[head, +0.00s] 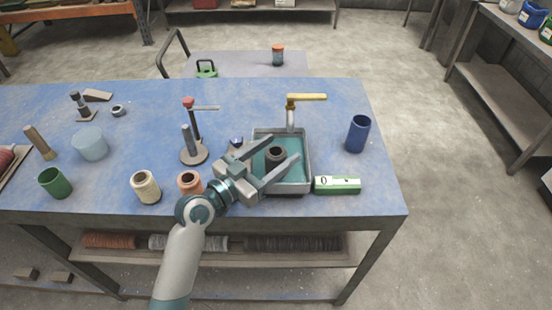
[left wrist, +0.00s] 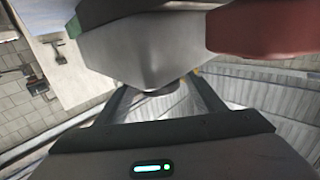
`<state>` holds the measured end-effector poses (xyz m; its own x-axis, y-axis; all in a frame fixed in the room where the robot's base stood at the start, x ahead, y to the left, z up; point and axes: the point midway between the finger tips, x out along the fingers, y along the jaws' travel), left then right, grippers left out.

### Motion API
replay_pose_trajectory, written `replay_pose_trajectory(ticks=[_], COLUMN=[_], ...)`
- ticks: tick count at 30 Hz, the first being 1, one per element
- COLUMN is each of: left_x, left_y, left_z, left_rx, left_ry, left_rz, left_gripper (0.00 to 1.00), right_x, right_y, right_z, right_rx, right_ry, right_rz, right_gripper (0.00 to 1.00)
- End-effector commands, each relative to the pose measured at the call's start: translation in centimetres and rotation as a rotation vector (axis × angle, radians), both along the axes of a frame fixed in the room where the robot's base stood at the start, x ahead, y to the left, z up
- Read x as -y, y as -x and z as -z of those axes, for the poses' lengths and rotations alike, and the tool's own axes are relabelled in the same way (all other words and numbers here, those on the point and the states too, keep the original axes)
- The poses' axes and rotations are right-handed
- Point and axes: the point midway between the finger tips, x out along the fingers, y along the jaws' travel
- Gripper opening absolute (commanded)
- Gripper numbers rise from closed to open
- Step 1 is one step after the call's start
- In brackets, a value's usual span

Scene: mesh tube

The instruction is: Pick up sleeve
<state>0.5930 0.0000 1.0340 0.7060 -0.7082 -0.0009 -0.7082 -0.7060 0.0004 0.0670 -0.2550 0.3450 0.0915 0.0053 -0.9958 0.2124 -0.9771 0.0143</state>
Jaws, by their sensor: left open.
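A short dark hollow cylinder (head: 276,155), which looks like the sleeve, stands in a grey-rimmed tray (head: 309,168) with a teal floor. My left gripper (head: 290,148) is open over the tray, and in the head view its two fingers show on either side of the cylinder. I cannot tell whether the fingers are level with it or above it. In the left wrist view, the two fingers (left wrist: 158,92) are spread, with a large grey shape (left wrist: 145,45) beyond them that I cannot identify. My right gripper is not in view.
A tap with a yellow handle (head: 306,97) stands at the tray's back edge. A blue cup (head: 358,134) and a green-and-white box (head: 337,185) are to the right. The blue table is clear at back right.

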Motion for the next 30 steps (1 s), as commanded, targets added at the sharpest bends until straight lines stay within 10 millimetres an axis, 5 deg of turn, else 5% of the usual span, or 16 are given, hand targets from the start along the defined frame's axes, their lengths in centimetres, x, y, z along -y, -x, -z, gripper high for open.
replay_pose_trajectory(ticks=[13,19,30], left_x=[-0.01,-0.02,-0.03], left_y=[-0.01,-0.01,-0.01], left_z=[0.05,0.04,-0.24], left_rx=[0.000,0.000,0.001], left_ry=[0.000,0.000,0.000], left_rz=[0.000,0.000,0.000], left_gripper=[0.62,0.16,0.16], right_x=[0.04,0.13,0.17], right_y=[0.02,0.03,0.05], right_z=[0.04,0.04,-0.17], right_rx=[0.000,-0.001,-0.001], right_ry=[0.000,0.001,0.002], right_rz=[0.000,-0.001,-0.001], right_gripper=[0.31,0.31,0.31])
